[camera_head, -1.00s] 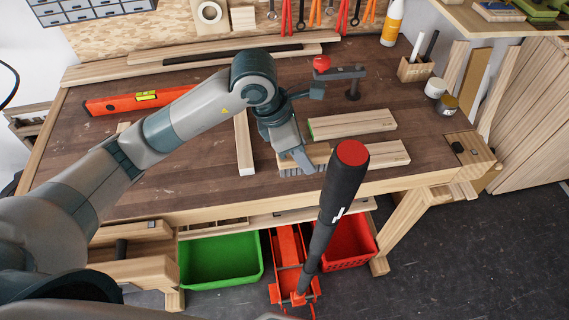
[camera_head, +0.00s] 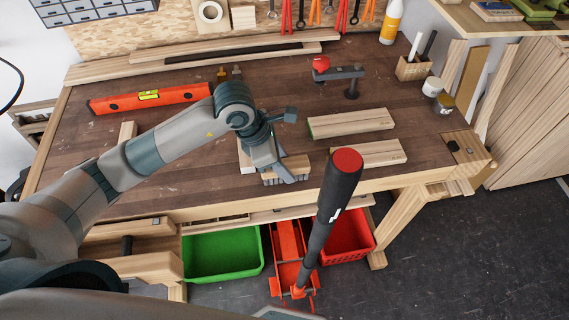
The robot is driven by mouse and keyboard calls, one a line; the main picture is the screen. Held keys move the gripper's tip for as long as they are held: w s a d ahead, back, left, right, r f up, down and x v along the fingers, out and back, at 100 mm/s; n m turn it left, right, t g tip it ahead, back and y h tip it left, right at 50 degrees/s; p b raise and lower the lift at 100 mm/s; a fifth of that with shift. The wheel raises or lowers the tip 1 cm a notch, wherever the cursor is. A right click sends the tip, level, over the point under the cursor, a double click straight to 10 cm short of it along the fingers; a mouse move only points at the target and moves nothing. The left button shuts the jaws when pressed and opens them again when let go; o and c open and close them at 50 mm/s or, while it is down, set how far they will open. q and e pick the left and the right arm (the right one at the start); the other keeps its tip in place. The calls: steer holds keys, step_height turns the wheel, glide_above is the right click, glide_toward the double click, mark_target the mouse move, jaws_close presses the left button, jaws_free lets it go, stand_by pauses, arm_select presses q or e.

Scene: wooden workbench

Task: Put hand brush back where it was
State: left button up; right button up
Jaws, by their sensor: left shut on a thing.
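The hand brush (camera_head: 295,165) has a light wooden body with grey bristles pointing down. It is near the front edge of the workbench, left of the black jack handle. My left gripper (camera_head: 276,168) is shut on it from above, and its fingers partly hide the brush. I cannot tell if the bristles touch the bench top. My right gripper is not in view.
Two wooden boards (camera_head: 352,122) lie to the right of the brush. A wooden strip is partly hidden behind my left gripper. A black jack handle (camera_head: 338,195) rises in front of the bench. A red spirit level (camera_head: 150,98) lies at the left.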

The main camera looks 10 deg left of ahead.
arm_select(q)
steer(key=shift+f, duration=0.5)
steer(key=shift+f, duration=0.2)
steer(key=o, duration=1)
steer(key=shift+r, duration=0.15)
